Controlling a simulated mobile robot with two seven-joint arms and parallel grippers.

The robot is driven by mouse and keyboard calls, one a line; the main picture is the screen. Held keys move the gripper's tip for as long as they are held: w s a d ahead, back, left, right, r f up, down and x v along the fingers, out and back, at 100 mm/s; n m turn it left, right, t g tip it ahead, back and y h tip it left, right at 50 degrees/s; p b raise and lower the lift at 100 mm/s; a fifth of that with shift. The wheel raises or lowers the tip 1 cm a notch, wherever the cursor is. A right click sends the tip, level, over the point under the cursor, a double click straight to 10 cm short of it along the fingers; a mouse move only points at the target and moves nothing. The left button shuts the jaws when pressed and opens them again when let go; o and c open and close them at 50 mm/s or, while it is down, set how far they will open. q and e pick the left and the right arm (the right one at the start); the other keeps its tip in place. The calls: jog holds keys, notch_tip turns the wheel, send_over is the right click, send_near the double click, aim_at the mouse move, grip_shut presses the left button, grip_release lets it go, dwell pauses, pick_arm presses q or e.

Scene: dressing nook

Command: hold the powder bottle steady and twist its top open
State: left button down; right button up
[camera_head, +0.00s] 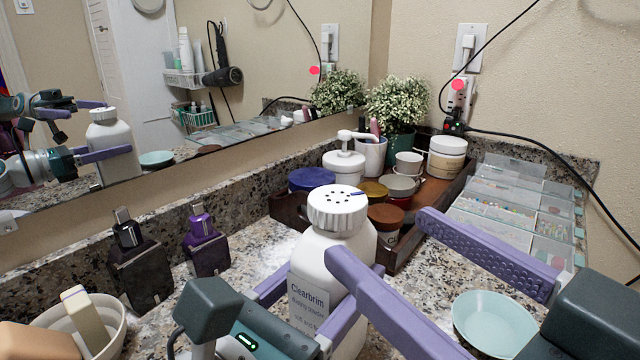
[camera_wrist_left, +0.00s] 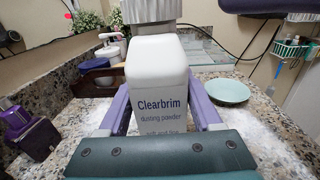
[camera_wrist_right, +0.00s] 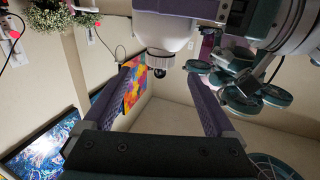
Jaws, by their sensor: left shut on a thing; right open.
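The powder bottle (camera_head: 318,262) is white, labelled "Clearbrim dusting powder", and stands upright in the head view. Its ribbed white top (camera_head: 338,208) sits on it, with small dark holes and a blue mark. My left gripper (camera_head: 318,300) is shut on the bottle's body; in the left wrist view its purple fingers press both sides of the bottle (camera_wrist_left: 158,72). My right gripper (camera_head: 383,240) is open, its fingers wide apart. One finger passes in front of the bottle below the top; the other is to the right. The lower bottle is partly hidden by my grippers.
A wooden tray (camera_head: 402,258) of jars stands behind the bottle. A teal dish (camera_head: 494,322) lies at right, near a clear organizer (camera_head: 510,205). Two dark bottles, one with a purple top (camera_head: 201,222), and a cream bowl (camera_head: 103,318) stand left. A mirror backs the counter.

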aim_at(318, 189)
jog(key=x, duration=1.1)
jog(key=shift+a, duration=0.1)
jog(key=c, duration=1.4)
jog(key=shift+s+a+r+n+g+y, duration=0.1)
jog(key=shift+a+n+g+y, duration=0.1)
jog(key=shift+n+g+y, duration=0.65)
jog(key=o, duration=1.4)
jog(key=shift+d, duration=0.1)
